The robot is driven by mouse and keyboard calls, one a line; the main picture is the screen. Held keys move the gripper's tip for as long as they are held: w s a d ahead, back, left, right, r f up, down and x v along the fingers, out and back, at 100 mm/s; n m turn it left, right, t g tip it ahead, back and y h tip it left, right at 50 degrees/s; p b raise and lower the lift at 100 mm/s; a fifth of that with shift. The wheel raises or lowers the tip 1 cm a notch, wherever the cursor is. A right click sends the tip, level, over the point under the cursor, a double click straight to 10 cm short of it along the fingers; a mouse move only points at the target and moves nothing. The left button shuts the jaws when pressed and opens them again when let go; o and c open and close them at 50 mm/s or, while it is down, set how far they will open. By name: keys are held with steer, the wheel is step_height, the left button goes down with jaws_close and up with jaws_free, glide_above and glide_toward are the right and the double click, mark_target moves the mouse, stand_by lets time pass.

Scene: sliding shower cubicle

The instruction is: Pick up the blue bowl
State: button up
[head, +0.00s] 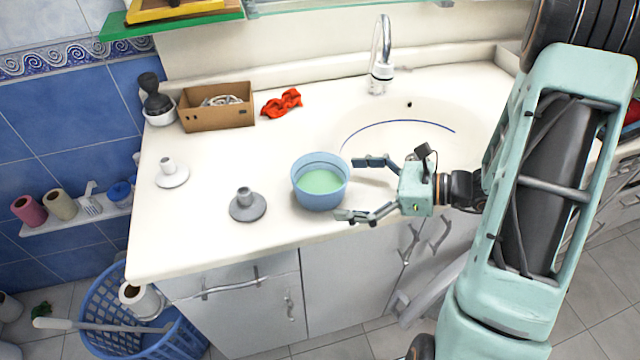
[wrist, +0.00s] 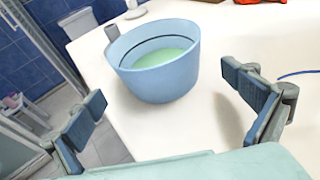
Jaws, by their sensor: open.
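The blue bowl (head: 320,200) stands upright on the white counter near its front edge, with a pale green inside. It also shows in the wrist view (wrist: 158,83), ahead of the fingers. My gripper (head: 352,189) is open and empty, just right of the bowl in the head view. One fingertip is toward the back of the counter and the other toward its front edge. In the wrist view my gripper (wrist: 162,98) has its two fingers spread wide, with the bowl beyond and between them. I cannot tell whether a fingertip touches the bowl.
A grey holder (head: 247,207) stands left of the bowl, and a white one (head: 172,176) farther left. A cardboard box (head: 217,108) and a red cloth (head: 282,103) lie behind. The sink basin (head: 430,115) and faucet (head: 381,62) are at back right. The counter's front edge is close.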

mark_target(327, 183)
steer(key=x, duration=0.4)
steer(key=shift+w+a+r, duration=0.15)
steer(key=shift+a, duration=0.2)
steer(key=c, duration=1.5)
steer(key=shift+r, duration=0.15)
